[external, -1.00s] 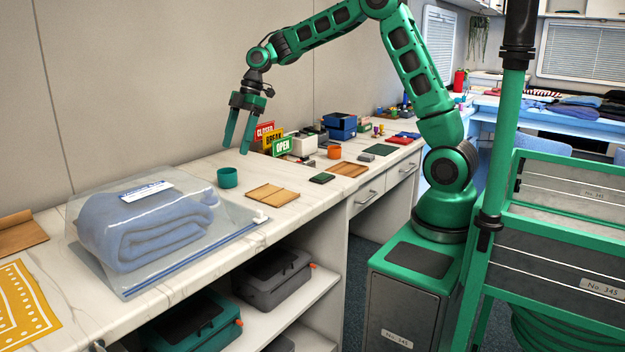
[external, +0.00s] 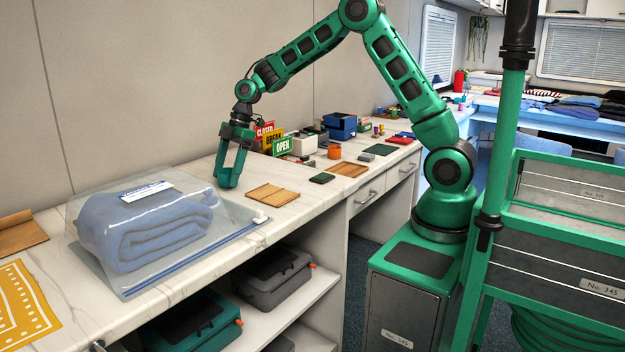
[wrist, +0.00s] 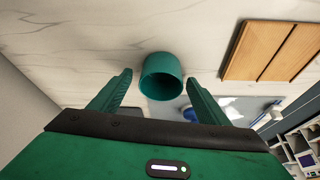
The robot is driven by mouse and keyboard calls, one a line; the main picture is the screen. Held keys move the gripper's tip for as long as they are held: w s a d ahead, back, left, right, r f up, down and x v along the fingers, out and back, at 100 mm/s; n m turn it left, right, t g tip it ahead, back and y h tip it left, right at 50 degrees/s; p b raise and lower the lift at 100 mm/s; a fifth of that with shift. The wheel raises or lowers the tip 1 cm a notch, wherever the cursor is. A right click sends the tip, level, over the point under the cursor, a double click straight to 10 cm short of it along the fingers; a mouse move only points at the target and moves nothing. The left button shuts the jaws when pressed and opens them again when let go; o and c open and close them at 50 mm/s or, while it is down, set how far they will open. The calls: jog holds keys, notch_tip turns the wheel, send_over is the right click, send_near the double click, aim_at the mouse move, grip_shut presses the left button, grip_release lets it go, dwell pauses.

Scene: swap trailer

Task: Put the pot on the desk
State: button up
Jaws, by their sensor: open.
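The pot (wrist: 161,77) is a small teal-green round cup, open at the top, standing on the white marble-look counter (external: 310,187). My gripper (external: 228,178) reaches down at the pot, and its fingers largely cover the pot in the external view. In the wrist view my gripper (wrist: 159,79) is open, with the pot at its fingertips and a gap on either side. It holds nothing. Which surface is the desk is not certain; a blue-topped table (external: 490,106) stands in the far room.
A bagged blue folded towel (external: 140,225) lies left of the pot, and a tan wooden board (external: 272,194) lies to its right. CLOSED, BREAK and OPEN signs (external: 283,146) and a blue box (external: 340,124) stand farther along. A green rack (external: 570,220) stands at right.

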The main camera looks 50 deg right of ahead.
aim_at(285, 164)
jog(key=c, duration=1.2)
jog(key=shift+c, duration=0.2)
jog(key=shift+r, duration=0.1)
